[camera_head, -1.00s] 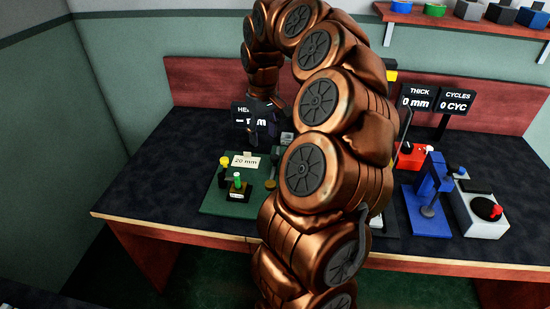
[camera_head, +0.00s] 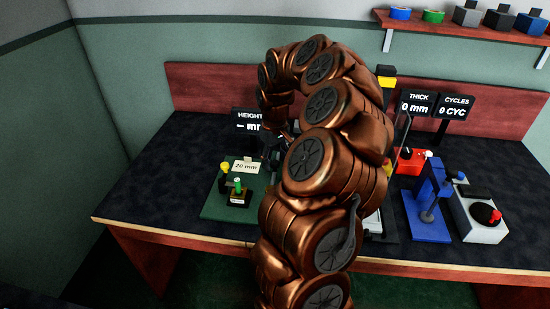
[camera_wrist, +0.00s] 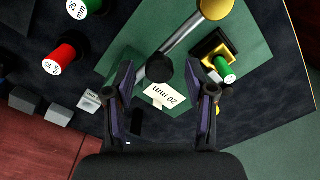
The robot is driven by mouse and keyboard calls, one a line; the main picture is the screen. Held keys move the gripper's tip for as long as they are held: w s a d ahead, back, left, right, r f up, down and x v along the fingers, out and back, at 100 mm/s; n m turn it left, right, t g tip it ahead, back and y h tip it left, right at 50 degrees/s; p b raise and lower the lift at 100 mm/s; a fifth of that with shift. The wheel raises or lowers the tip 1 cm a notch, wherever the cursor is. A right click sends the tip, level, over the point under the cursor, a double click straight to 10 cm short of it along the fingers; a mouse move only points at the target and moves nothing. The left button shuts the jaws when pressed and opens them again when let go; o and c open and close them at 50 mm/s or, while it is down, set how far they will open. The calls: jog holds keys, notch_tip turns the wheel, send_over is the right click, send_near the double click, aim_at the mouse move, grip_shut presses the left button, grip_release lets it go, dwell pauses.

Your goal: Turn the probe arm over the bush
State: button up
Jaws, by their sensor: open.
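In the wrist view a silver probe arm (camera_wrist: 181,36) runs between a yellow ball (camera_wrist: 213,8) and a black round end (camera_wrist: 159,68). The yellow top also shows in the head view (camera_head: 224,166). The green bush (camera_wrist: 225,68) stands in a black and yellow holder, to the right of the probe arm in the wrist view; the arm passes beside it. The bush also shows in the head view (camera_head: 238,185). My gripper (camera_wrist: 160,72) is open, its fingers either side of the black end in the picture; contact cannot be told. My arm hides part of the station in the head view.
A "20 mm" card (camera_wrist: 162,96) lies by the fingers on the green base (camera_head: 215,205). Green (camera_wrist: 82,6) and red (camera_wrist: 59,59) bushes stand at upper left in the wrist view. A blue press (camera_head: 427,212) stands at right. The table's left side is clear.

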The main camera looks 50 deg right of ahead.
jog(key=shift+f, duration=0.1)
grip_shut()
dwell(0.4)
